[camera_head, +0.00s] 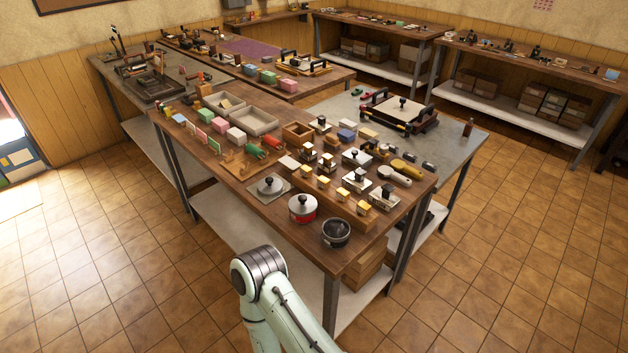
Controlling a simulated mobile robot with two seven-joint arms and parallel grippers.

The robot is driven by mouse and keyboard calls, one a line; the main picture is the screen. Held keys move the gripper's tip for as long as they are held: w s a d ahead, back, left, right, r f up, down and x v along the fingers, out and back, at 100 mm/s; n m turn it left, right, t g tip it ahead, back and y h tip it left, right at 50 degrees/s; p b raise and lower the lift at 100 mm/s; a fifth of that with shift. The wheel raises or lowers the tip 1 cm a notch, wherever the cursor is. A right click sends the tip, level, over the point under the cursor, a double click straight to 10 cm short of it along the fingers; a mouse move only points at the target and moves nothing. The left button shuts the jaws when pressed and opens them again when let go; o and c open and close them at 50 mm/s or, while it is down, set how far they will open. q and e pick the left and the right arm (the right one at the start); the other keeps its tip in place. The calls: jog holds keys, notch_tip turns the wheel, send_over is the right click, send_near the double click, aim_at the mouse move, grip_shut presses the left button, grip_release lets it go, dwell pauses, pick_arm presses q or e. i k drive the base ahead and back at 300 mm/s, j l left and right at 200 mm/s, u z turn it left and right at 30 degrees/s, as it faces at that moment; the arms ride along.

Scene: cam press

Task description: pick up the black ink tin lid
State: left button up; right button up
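On the near end of the wooden table stands a dark, open round tin (335,233) with a black inside. A pale round lid with a black knob (271,186) lies on a grey square plate to its left and farther back; I cannot tell for sure that it belongs to the black tin. Between them stands a red tin (302,211) with a pale lid and dark knob on it. One of my arms rises from the bottom edge, in front of the table; only its links show. Neither gripper is in view.
Stamps with dark handles and small wooden blocks crowd the table's right side (345,180). Grey trays (250,121) and coloured blocks stand farther back. A grey table (455,135) with a press adjoins on the right. The tiled floor in front is clear.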

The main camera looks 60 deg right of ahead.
aim_at(270, 186)
jog(key=i+z, duration=0.15)
jog(key=z, duration=0.25)
jog(key=i+z, duration=0.15)
jog(key=z, duration=0.25)
jog(key=i+j+z, duration=0.15)
jog(key=z, duration=0.25)
jog(key=i+j+z, duration=0.1)
jog(key=z, duration=0.3)
jog(key=i+j+z, duration=0.15)
jog(key=z, duration=0.3)
jog(key=i+j+z, duration=0.1)
jog(key=j+z, duration=0.2)
jog(key=z, duration=0.15)
jog(key=i+j+z, duration=0.1)
jog(key=j+z, duration=0.3)
jog(key=l, duration=0.1)
